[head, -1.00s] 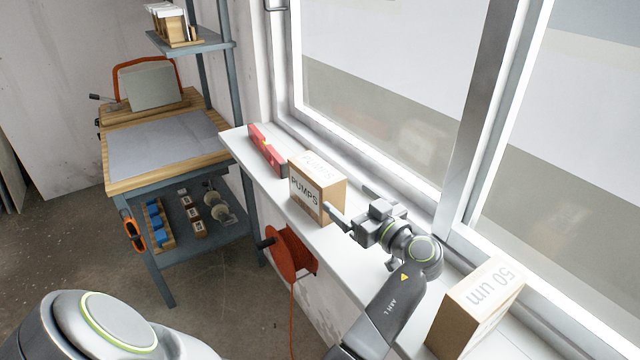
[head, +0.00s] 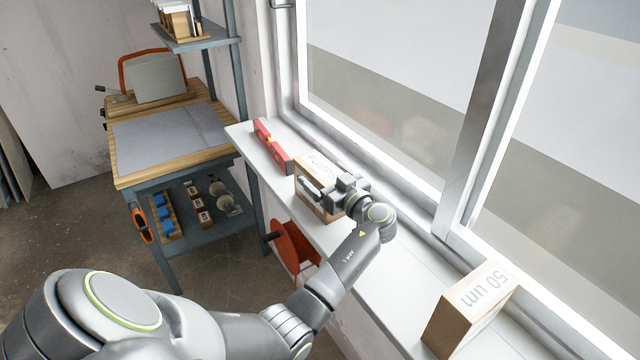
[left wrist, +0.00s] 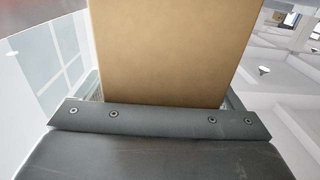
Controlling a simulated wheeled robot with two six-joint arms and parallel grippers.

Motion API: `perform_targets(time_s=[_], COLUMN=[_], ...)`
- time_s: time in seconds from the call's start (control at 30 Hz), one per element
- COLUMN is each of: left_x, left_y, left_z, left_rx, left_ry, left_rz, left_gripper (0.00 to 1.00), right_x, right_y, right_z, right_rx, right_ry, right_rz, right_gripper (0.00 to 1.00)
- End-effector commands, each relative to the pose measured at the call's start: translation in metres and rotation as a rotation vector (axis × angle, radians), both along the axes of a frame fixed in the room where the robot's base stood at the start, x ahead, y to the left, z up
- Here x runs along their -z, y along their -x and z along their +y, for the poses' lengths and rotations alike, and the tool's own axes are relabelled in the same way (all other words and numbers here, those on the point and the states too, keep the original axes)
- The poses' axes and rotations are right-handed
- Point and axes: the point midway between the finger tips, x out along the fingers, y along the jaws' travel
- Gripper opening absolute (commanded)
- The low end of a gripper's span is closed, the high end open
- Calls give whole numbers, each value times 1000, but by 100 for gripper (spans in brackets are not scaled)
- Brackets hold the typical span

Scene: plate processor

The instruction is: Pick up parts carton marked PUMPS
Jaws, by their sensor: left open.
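The parts carton marked PUMPS (head: 318,163) is a brown cardboard box with a white top label. It stands on the white window sill, partly hidden behind my left gripper (head: 325,187). My left gripper is open, with its fingers along the two sides of the carton. In the left wrist view the carton's plain brown face (left wrist: 172,50) fills the middle, close to the gripper's palm. Whether the fingers touch the carton cannot be told. My right gripper is not in view.
A red level (head: 272,146) lies on the sill beyond the carton. Another carton, marked 50 um (head: 462,315), stands on the sill (head: 400,290) at the near right. The window runs along the right. An orange reel (head: 292,245) hangs below the sill; a workbench (head: 170,165) stands at left.

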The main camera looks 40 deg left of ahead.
Motion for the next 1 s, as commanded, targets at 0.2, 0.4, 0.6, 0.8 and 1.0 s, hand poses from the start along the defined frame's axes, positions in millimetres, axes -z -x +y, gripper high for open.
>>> perform_targets(time_s=[0.2, 0.4, 0.6, 0.8, 1.0], left_x=[0, 0, 0, -2, -10], left_y=[0, 0, 0, 0, 0], left_z=[0, 0, -1, 0, 0], left_rx=[0, 0, 0, 0, 0], left_ry=[0, 0, 0, -3, -3], left_rz=[0, 0, 0, -3, -7], left_gripper=[79, 52, 26, 20, 20], right_x=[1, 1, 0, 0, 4], right_y=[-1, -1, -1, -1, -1], right_z=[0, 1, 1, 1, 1], right_rx=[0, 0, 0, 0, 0], right_ry=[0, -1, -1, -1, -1], right_rz=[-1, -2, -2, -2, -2], right_gripper=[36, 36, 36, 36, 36])
